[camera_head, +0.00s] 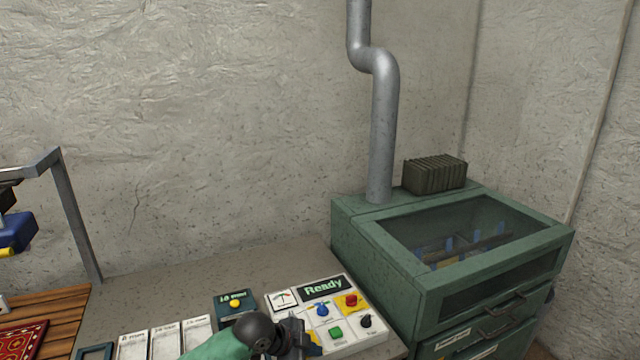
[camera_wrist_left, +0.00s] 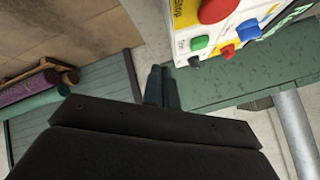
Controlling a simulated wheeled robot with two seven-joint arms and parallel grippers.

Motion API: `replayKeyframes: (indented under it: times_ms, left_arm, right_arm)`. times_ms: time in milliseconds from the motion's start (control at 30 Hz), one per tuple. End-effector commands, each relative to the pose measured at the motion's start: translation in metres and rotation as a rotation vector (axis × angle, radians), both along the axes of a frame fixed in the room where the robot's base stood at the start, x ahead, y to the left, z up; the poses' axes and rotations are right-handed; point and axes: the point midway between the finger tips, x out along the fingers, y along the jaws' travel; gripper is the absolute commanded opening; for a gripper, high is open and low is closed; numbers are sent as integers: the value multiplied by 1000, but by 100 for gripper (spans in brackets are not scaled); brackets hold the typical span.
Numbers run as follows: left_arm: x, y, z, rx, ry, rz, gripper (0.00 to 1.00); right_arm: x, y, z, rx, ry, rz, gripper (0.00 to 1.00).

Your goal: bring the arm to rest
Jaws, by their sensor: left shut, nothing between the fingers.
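My left arm comes in at the bottom of the head view, and its dark left gripper (camera_head: 298,338) is at the lower left edge of the white control panel (camera_head: 357,341). In the left wrist view the two fingers (camera_wrist_left: 161,82) are together with nothing between them. The panel (camera_wrist_left: 180,22) shows beyond and to the right of the fingertips there. Whether the gripper touches the panel I cannot tell. The panel's display (camera_head: 323,286) reads "Ready". My right gripper is not in view.
A green cabinet (camera_head: 375,270) with a glass lid and drawers stands right of the panel. A metal pipe (camera_head: 383,120) rises from it. A dark box with a yellow button (camera_head: 235,303) and several white labelled boxes (camera_head: 165,343) stand to the left. The bench behind them is bare.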

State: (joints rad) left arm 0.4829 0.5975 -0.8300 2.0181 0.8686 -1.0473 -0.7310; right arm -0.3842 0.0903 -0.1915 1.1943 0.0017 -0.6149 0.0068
Motion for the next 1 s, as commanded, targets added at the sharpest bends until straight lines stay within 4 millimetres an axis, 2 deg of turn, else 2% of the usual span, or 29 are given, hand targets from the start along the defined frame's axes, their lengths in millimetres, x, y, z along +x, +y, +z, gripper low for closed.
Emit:
replayKeyframes:
  times_ms: [33,200,467,767,1000]
  left_arm:
    - [-12,-5,-5,-12,18,19,0]
    - [-42,-9,-17,-37,72,109,0]
    - [-85,-1,-33,-71,163,285,0]
    - [-135,31,-55,-90,281,541,0]
    - [-182,73,-74,-83,383,780,0]
  right_arm:
    - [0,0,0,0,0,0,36]
    - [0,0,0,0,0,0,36]
    - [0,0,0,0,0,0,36]
    - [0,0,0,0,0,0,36]
    - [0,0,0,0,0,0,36]
